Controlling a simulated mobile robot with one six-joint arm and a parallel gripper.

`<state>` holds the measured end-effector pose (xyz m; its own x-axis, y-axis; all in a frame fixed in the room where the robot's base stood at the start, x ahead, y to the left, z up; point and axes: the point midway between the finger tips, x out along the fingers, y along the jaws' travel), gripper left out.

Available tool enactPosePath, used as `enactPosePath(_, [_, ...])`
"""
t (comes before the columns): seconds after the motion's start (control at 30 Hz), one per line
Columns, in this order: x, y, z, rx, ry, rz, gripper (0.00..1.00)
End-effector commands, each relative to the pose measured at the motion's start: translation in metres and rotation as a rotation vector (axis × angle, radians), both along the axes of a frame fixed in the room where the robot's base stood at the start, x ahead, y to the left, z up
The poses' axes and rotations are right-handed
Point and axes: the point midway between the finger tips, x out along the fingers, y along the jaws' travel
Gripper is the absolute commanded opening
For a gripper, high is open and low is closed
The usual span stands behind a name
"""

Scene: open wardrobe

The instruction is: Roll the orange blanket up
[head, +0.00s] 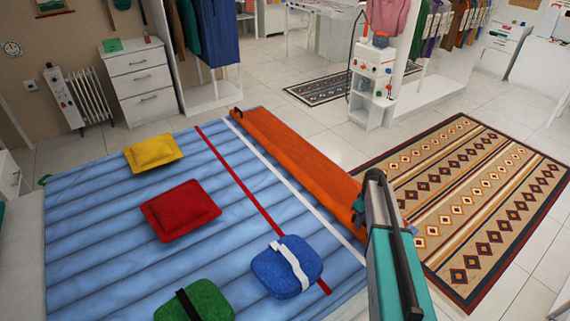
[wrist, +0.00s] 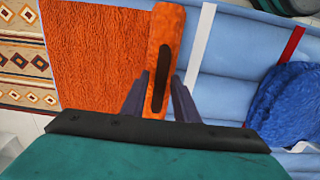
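The orange blanket (head: 297,157) lies as a long strip along the right edge of a blue mattress, beside a white stripe. In the wrist view, a wide flat part of the blanket (wrist: 100,50) shows at left, with a narrow raised orange edge or roll with a dark slot-like tab at its right. My gripper (head: 361,212) is at the near end of the strip. In the wrist view its two dark fingers (wrist: 160,82) stand on either side of the raised orange part and appear to touch it. A similar dark tab shows at the far end. The blanket's underside is hidden.
The blue mattress (head: 95,215) carries yellow (head: 153,152), red (head: 181,209), blue (head: 278,281) and green (head: 197,302) cushions, left of the blanket. A red stripe crosses it. A patterned rug (head: 470,200) lies on the floor at right. A white shelf (head: 371,90) stands behind.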

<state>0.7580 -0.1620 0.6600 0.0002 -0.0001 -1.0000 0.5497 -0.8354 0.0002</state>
Motion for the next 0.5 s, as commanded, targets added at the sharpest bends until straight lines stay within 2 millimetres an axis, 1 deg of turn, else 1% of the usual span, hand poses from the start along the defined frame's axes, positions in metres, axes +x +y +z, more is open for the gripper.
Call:
enactPosePath(0.03, [0.0000, 0.0001, 0.0000, 0.000, 0.000, 0.000, 0.18])
enactPosePath(0.13, [0.0000, 0.0002, 0.0000, 0.000, 0.000, 0.000, 0.02])
enactPosePath(0.5, [0.0001, 0.0004, 0.0000, 0.000, 0.000, 0.001, 0.01])
